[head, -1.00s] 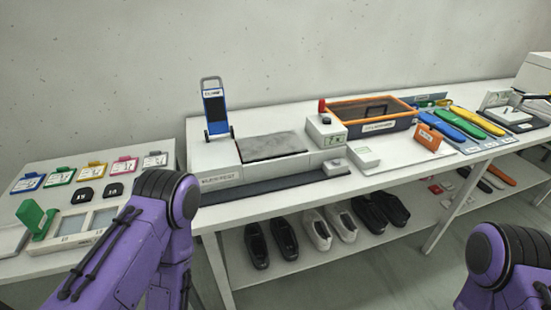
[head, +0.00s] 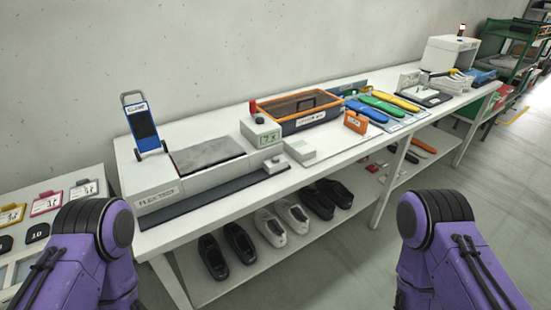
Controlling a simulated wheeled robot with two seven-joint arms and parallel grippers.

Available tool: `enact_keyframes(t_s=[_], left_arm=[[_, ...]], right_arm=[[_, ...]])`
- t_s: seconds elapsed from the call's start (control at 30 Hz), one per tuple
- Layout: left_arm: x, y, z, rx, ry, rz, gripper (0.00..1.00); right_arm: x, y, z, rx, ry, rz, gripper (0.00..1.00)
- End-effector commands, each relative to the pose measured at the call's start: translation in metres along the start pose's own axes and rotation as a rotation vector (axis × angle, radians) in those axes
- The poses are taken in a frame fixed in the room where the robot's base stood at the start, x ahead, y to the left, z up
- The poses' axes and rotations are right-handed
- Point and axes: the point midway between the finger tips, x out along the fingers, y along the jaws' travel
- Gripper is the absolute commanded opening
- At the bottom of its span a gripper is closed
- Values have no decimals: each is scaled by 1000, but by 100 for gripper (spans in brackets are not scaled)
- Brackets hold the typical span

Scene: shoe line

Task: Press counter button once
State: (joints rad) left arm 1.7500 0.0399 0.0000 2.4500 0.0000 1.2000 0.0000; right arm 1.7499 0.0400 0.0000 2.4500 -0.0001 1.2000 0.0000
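A grey box (head: 260,132) with a small dark-marked display on its front stands near the middle of the long table, right of the dark flat pad (head: 208,153). A red cylinder (head: 253,106) stands at its back left. A small grey box (head: 275,165) sits at the table's front edge below it, and another low pale box (head: 300,151) sits to its right. I cannot tell which of these carries the counter button. Both my purple arms show at the bottom, left and right, but neither gripper is in view.
A blue stand (head: 141,125) is on the table's left end. An orange-rimmed tray (head: 297,124), an orange sign (head: 356,122) and coloured insoles (head: 380,103) lie to the right. Shoes (head: 283,215) line the lower shelf. The floor in front is clear.

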Motion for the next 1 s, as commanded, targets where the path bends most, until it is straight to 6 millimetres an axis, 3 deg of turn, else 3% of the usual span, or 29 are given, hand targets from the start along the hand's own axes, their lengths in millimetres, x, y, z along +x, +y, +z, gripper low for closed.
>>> enact_keyframes(t_s=[0.03, 0.1, 1.0], left_arm=[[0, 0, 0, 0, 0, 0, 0], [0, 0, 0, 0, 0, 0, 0], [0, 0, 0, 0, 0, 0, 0]], right_arm=[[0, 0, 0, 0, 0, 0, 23], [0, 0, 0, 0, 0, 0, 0], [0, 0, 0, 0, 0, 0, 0]])
